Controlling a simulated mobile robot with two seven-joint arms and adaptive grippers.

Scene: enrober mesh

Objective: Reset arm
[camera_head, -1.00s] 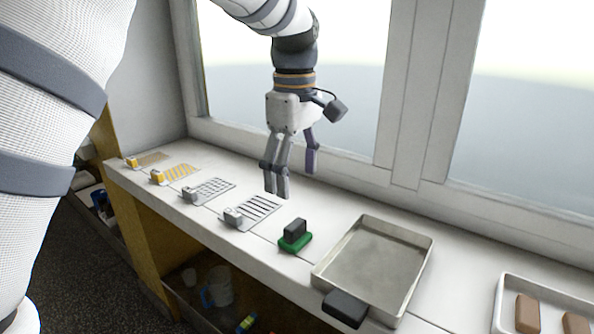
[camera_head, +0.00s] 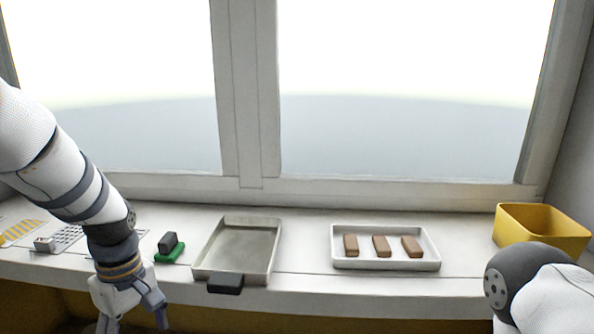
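My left arm comes in from the left, and my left gripper (camera_head: 132,322) hangs low in front of the counter's front edge. My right arm shows only as a dark joint and white link at the lower right. The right gripper is out of the picture.
On the white counter (camera_head: 300,260) are mesh plates (camera_head: 68,237), a green-based black-handled block (camera_head: 170,248), a metal pan (camera_head: 238,245) with black handle, a white tray (camera_head: 386,264) with three brown bars (camera_head: 381,246), and a yellow bin (camera_head: 542,232). Windows stand behind.

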